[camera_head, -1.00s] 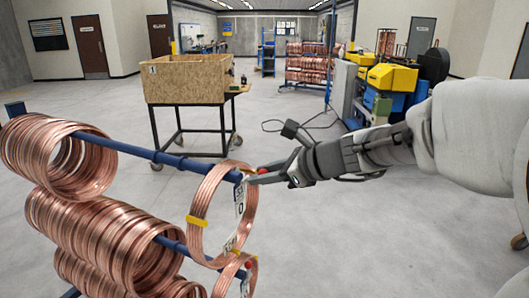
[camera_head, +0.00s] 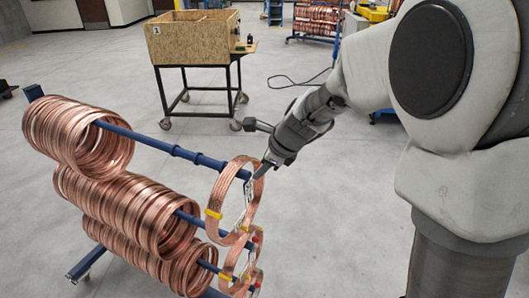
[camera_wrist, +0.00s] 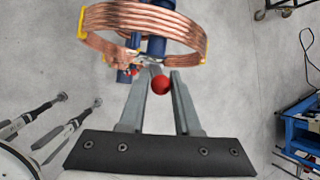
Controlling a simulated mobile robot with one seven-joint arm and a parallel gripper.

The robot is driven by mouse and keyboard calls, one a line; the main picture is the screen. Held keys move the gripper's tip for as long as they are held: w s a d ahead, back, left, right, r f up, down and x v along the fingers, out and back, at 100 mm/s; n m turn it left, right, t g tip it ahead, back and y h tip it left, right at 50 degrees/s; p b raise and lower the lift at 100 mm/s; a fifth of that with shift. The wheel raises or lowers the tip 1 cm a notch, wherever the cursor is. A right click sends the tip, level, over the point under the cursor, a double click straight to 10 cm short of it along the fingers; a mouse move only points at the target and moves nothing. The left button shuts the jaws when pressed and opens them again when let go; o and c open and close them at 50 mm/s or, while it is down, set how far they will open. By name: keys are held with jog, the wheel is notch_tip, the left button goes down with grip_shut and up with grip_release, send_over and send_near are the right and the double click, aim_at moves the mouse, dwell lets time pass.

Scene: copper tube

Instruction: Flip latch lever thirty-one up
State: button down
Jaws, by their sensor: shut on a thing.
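A copper coil with yellow bands (camera_head: 224,205) hangs at the near end of the top blue bar (camera_head: 176,151). The latch lever is at that bar's end; its red ball knob (camera_wrist: 160,85) sits between my fingers in the wrist view. My gripper (camera_head: 262,171) points down and left at the bar end. In the wrist view my gripper (camera_wrist: 163,76) is shut on the lever at its red knob. White tags (camera_head: 248,194) hang just below the fingertips. The lever's number is not readable, and its body is mostly hidden in the head view.
Lower bars hold more copper coils (camera_head: 128,210), with small red knobs (camera_head: 255,239) at their near ends. A wooden box on a wheeled cart (camera_head: 195,37) stands behind. A cable (camera_head: 290,82) lies on the floor. The floor right of the rack is open.

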jog(key=shift+w+a+r+g+h+p, duration=0.35)
jog(key=shift+a+r+h+p, duration=0.2)
jog(key=shift+h, duration=0.35)
jog(key=shift+w+a+n+g+h, duration=0.15)
jog(key=shift+w+a+g+h, duration=0.2)
jog(key=shift+h, duration=0.55)
jog(key=shift+w+a+n+g+h, duration=0.15)
jog(key=shift+a+g+h, duration=0.3)
jog(key=shift+h, duration=0.45)
jog(key=shift+d, duration=0.1)
jog(key=c, duration=0.7)
grip_release()
jog(key=shift+s+f, duration=0.1)
jog(key=shift+o, duration=0.2)
jog(key=b+v, duration=0.1)
jog(key=v, duration=1.6)
jog(key=shift+r, duration=0.25)
